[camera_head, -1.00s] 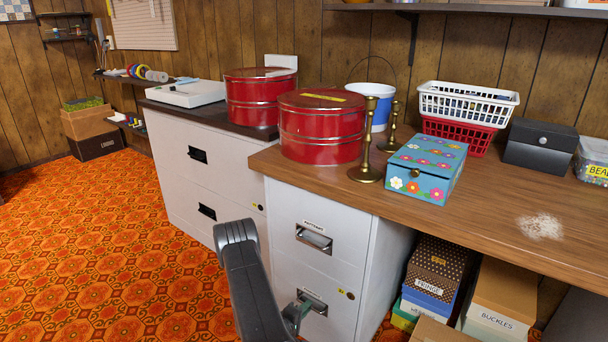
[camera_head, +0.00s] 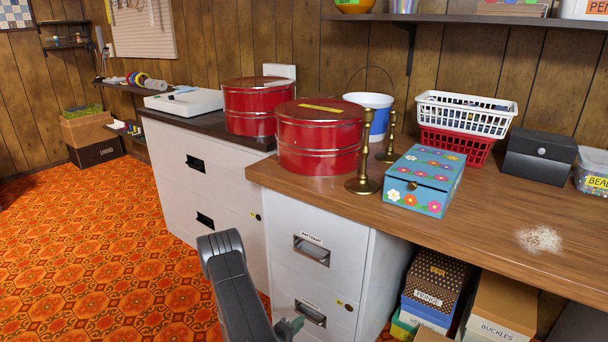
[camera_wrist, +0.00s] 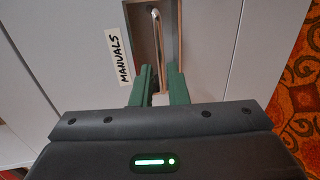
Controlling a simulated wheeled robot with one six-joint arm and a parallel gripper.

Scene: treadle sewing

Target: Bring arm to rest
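My arm (camera_head: 238,290) reaches down in front of the white filing cabinet (camera_head: 356,275) in the head view. My gripper (camera_head: 290,327) shows only in part there, at the lower drawer, beside its handle (camera_head: 312,314). In the wrist view, the two green fingers of my gripper (camera_wrist: 158,75) stand apart, one on each side of the silver handle (camera_wrist: 155,40) in its recess. I cannot tell whether they touch it. The label "MANUALS" (camera_wrist: 119,57) is beside the handle. The upper drawer (camera_head: 311,250), labelled "PATTERNS", and the lower one look shut.
The wooden counter (camera_head: 480,225) holds red tins (camera_head: 319,150), brass candlesticks (camera_head: 364,160), a flowered box (camera_head: 424,180) and baskets (camera_head: 465,115). Labelled boxes (camera_head: 428,285) stand under it, right of the cabinet. The orange patterned floor (camera_head: 90,250) at left is open.

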